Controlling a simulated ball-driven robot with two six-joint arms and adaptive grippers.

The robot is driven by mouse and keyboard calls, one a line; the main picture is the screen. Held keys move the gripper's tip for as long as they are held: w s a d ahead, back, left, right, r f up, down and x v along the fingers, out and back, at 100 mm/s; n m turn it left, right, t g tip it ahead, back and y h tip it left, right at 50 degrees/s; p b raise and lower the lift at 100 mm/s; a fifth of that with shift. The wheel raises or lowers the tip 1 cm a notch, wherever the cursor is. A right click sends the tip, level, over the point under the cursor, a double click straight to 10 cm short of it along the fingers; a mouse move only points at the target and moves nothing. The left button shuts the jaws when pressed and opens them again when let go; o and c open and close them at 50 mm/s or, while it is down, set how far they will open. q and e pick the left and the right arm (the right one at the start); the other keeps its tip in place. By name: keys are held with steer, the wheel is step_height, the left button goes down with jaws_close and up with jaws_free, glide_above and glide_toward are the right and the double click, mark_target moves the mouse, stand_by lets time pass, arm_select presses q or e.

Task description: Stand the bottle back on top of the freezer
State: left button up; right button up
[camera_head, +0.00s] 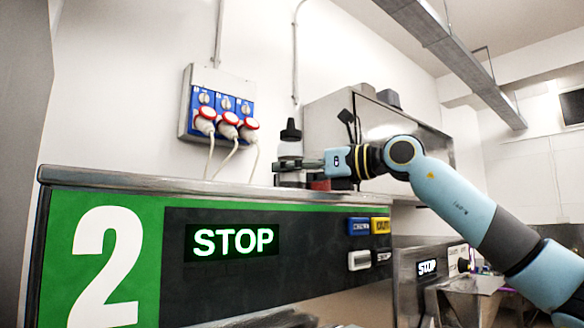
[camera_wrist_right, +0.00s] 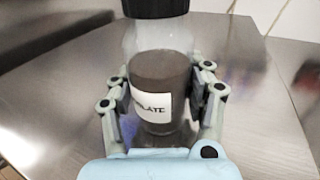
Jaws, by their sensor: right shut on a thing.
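The bottle (camera_head: 290,149) has a black cap, a clear upper part and dark brown contents. It is upright at the top of the freezer (camera_head: 120,180), behind the front edge. My right gripper (camera_head: 294,165) reaches in from the right and is shut around it. In the right wrist view the bottle (camera_wrist_right: 158,85) is between both fingers, and its white label reads "LATE" in part. The steel top (camera_wrist_right: 245,95) lies below and behind it. I cannot tell whether the bottle's base touches the top. My left gripper is not in view.
A blue socket box (camera_head: 222,115) with red-ringed plugs hangs on the wall behind. A steel cabinet (camera_head: 400,125) stands behind my arm. The top left of the bottle looks clear.

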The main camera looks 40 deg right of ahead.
steer(key=shift+a, duration=0.1)
steer(key=shift+f, duration=0.1)
steer(key=o, duration=1.2)
steer(key=shift+c, duration=0.2)
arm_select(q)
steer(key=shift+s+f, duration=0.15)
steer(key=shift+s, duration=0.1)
arm_select(e)
steer(key=shift+s+d+b, duration=0.3)
steer(key=shift+s+b, duration=0.15)
steer(key=shift+b, duration=0.1)
steer(key=b+v, duration=1)
steer(key=b, duration=0.2)
steer(key=shift+f+b, duration=0.1)
steer(key=shift+b, duration=0.25)
steer(key=shift+s+d+b, duration=0.15)
steer(key=shift+s+b, duration=0.3)
steer(key=shift+b, duration=0.05)
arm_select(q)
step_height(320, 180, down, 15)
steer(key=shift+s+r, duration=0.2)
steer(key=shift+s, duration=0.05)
arm_select(e)
steer(key=shift+r, duration=0.25)
